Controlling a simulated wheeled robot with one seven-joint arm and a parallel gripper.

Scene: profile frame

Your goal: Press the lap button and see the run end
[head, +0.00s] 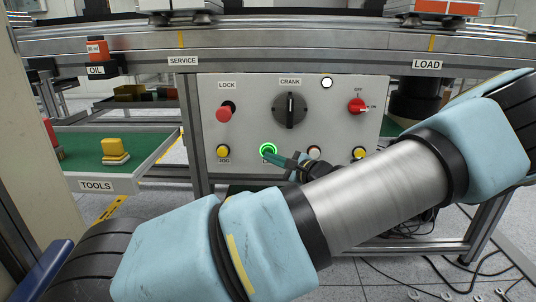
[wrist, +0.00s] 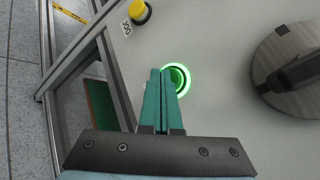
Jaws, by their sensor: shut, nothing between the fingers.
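The control panel (head: 240,95) is a light grey plate under the rail. A green-lit round button (head: 268,149) sits in its lower row; the label under it is mostly hidden by my arm, so I cannot read it. My gripper (head: 266,150) is shut and empty, its teal fingertips at the lit button. In the wrist view the fingertips (wrist: 166,72) overlap the left part of the glowing green ring (wrist: 188,80). I cannot tell whether they touch the button or press it in.
A yellow JOG button (head: 223,151) is to the left, a red LOCK knob (head: 224,112) and black CRANK dial (head: 290,110) above. A white button (head: 315,152) and another yellow button (head: 359,152) are to the right. A red switch (head: 357,105) is at upper right. The TOOLS tray (head: 75,150) stands left.

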